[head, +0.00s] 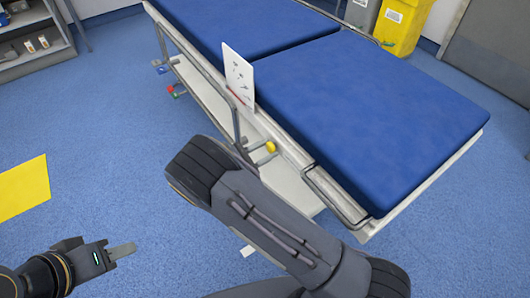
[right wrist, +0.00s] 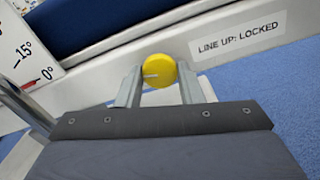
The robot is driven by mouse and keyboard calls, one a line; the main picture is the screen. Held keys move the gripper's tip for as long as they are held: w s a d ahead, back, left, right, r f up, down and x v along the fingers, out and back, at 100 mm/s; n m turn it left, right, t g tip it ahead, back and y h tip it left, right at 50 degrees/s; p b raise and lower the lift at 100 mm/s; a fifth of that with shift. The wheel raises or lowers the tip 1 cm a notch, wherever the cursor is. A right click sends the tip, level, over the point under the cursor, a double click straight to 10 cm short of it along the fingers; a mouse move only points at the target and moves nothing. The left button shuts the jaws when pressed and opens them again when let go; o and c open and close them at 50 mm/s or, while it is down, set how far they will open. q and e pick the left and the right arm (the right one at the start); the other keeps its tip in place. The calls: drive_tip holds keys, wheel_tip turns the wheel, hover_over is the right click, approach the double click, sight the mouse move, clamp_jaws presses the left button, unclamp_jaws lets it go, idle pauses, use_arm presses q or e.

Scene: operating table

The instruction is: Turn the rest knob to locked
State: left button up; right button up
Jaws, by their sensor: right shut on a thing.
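The yellow rest knob (right wrist: 159,70) sits on the pale side rail of the operating table. A short white line on its face runs sideways toward the left in the right wrist view, roughly along the rail. My right gripper (right wrist: 158,82) is shut on the knob, one finger on each side. In the head view the knob (head: 271,147) shows just past my right arm, which hides most of that gripper. A label reading "LINE UP: LOCKED" (right wrist: 238,38) is on the rail to the right of the knob. My left gripper (head: 122,250) is low at the left, away from the table; its finger opening is unclear.
The blue-padded table (head: 370,105) fills the upper right. A white angle plate (head: 239,75) stands at its side; its marks (right wrist: 30,62) include 0° and 15°. A yellow floor patch (head: 24,188) lies at left, a yellow bin (head: 402,25) behind. Floor at left is clear.

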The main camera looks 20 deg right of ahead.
drive_tip(key=m+b, duration=0.1)
drive_tip(key=m, duration=0.2)
drive_tip(key=shift+f+m+b, duration=0.15)
drive_tip(key=shift+m+b, duration=0.2)
drive_tip(key=shift+m, duration=0.05)
drive_tip(key=m+b, duration=0.1)
drive_tip(key=m, duration=0.2)
drive_tip(key=shift+a+m+b, duration=0.1)
drive_tip(key=shift+m+b, duration=0.2)
drive_tip(key=shift+b, duration=0.1)
drive_tip(key=m+b, duration=0.2)
drive_tip(key=m, duration=0.2)
drive_tip(key=shift+m+b, duration=1)
drive_tip(key=shift+m, duration=0.6)
drive_tip(key=shift+r, duration=0.2)
drive_tip(key=o, duration=1)
drive_tip(key=shift+c, duration=0.2)
